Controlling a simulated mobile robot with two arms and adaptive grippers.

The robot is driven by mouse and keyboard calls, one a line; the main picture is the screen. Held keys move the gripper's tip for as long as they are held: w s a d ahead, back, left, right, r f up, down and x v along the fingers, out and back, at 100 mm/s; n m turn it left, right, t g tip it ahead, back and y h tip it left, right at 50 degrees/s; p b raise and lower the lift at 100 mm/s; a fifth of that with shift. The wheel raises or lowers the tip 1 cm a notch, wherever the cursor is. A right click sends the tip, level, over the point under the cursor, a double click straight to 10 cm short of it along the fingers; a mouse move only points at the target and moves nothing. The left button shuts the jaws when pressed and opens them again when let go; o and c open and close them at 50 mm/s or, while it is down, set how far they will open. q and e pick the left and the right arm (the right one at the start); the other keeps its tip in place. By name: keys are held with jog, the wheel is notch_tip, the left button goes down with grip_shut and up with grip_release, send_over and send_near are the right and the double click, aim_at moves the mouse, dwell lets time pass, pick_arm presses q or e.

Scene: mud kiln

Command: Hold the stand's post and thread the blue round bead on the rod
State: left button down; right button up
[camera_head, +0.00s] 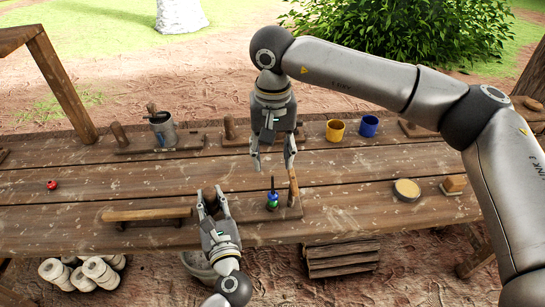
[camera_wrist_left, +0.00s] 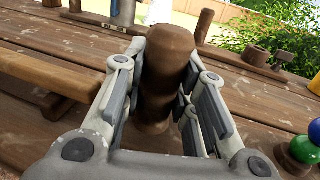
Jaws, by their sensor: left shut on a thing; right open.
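The blue round bead (camera_head: 272,196) sits above a green bead (camera_head: 272,205) on the stand, and the dark rod (camera_head: 272,183) sticks up above it. Both beads also show at the right edge of the left wrist view, blue (camera_wrist_left: 310,141) over green (camera_wrist_left: 304,152). My left gripper (camera_head: 210,192) is shut on the stand's brown wooden post (camera_wrist_left: 166,65), which stands between its fingers in the wrist view. My right gripper (camera_head: 273,168) points down, open and empty, with its fingers apart above the rod and beads. The stand's base (camera_head: 250,214) is partly hidden by my left gripper.
A red bead (camera_head: 52,185) lies far left on the table. A wooden bar (camera_head: 146,214) is left of my left gripper. A round dish (camera_head: 407,189) lies right.

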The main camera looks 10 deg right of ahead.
pick_arm(q)
jog(key=c, duration=1.1)
grip_release()
jog(key=v, duration=1.2)
